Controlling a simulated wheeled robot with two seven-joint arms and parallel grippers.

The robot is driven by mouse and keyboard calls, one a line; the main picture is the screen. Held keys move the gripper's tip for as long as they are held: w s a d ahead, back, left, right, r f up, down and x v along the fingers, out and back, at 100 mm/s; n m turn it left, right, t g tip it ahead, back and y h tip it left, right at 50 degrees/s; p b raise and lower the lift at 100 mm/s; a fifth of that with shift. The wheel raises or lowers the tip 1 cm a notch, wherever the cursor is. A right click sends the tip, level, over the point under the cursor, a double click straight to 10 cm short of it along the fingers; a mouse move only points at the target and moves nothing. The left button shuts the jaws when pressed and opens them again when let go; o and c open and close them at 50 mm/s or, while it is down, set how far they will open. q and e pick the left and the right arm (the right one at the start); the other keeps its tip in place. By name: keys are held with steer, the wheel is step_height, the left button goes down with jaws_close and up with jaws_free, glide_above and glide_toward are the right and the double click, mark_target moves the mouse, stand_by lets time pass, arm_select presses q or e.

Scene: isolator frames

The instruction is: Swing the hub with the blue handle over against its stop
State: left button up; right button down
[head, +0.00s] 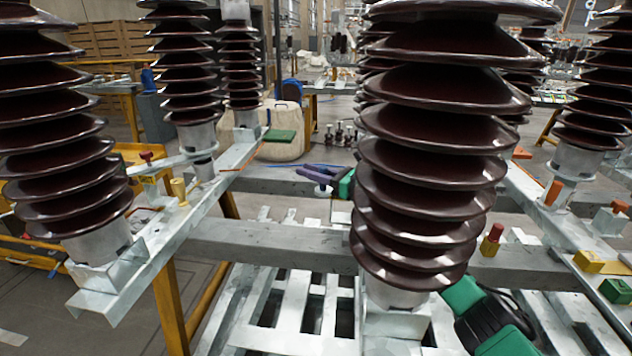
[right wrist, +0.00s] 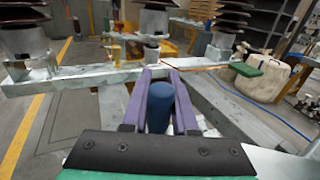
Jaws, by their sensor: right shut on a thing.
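The blue handle (right wrist: 160,107) stands between the two purple fingers of my right gripper (right wrist: 160,100) in the right wrist view, and the gripper is shut on it. In the head view, my right gripper (head: 318,175) reaches in from behind the large front insulator, above the grey cross beam. The handle is mostly hidden by the fingers there. I cannot clearly make out the hub that carries the handle, nor its stop. My left gripper is not in view.
A large brown insulator (head: 425,170) stands in front of my right arm and hides part of it. More insulators stand on the left rail (head: 160,235). A green block (head: 280,136), a yellow post (head: 179,192) and a red-topped post (head: 490,242) sit on the frame.

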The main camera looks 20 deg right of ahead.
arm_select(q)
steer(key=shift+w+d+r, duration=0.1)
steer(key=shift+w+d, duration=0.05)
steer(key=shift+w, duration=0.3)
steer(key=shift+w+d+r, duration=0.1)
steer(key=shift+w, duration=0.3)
arm_select(e)
steer(key=shift+w+d+r+m+t, duration=0.15)
steer(key=shift+w+d+r, duration=0.15)
steer(key=shift+d, duration=0.2)
steer(key=shift+w+d+r+m+t, duration=0.2)
steer(key=shift+d+r, duration=0.1)
steer(key=shift+d, duration=0.2)
steer(key=c, duration=0.8)
jaws_free()
steer(key=shift+o, duration=0.5)
steer(key=shift+w+d+f, duration=0.25)
steer(key=shift+d+f, duration=0.05)
steer(key=shift+f, duration=0.1)
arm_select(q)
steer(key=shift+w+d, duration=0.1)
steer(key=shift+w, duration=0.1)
arm_select(e)
steer(key=shift+a, duration=0.1)
steer(key=shift+s+a, duration=0.1)
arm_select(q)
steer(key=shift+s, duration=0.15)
arm_select(e)
steer(key=shift+f, duration=0.2)
